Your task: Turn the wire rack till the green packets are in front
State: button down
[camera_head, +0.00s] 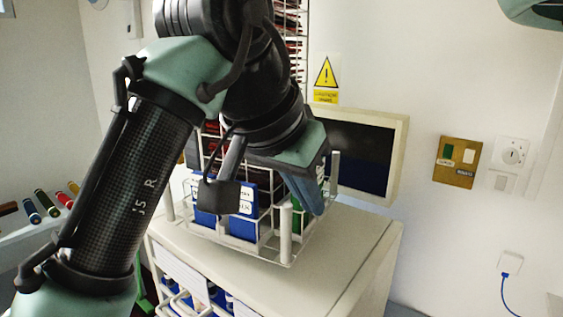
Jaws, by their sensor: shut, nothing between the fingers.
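The white wire rack (286,248) stands on top of a pale cabinet. Blue packets (242,226) fill the side facing the camera. Green packets (299,222) show in part on the right side, behind a white corner post. Red packets (211,128) show at the upper left, partly behind my arm. My gripper (316,208) is shut and empty, pointing down at the rack's right side, close to the green packets. I cannot tell whether it touches the rack. My arm hides much of the rack's middle.
The pale cabinet (345,245) has bare top to the right of the rack and items on its front shelves. A dark panel with a cream frame (398,160) stands behind. Coloured tubes (46,202) lie at the left. A wall plate (457,163) is at right.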

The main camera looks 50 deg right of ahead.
aim_at(281, 214)
jog(key=shift+w+a, duration=0.2)
jog(key=shift+a, duration=0.3)
jog(key=shift+w+a, duration=0.2)
jog(key=shift+a, duration=0.3)
jog(key=shift+w+a+p, duration=0.2)
jog(key=shift+w+a, duration=0.1)
jog(key=shift+a, duration=0.2)
jog(key=shift+w+a+p, duration=0.2)
jog(key=shift+w+a, duration=0.1)
jog(key=shift+a, duration=0.2)
jog(key=shift+w+a+p, duration=0.35)
jog(key=shift+w+a, duration=0.35)
jog(key=shift+a, duration=0.15)
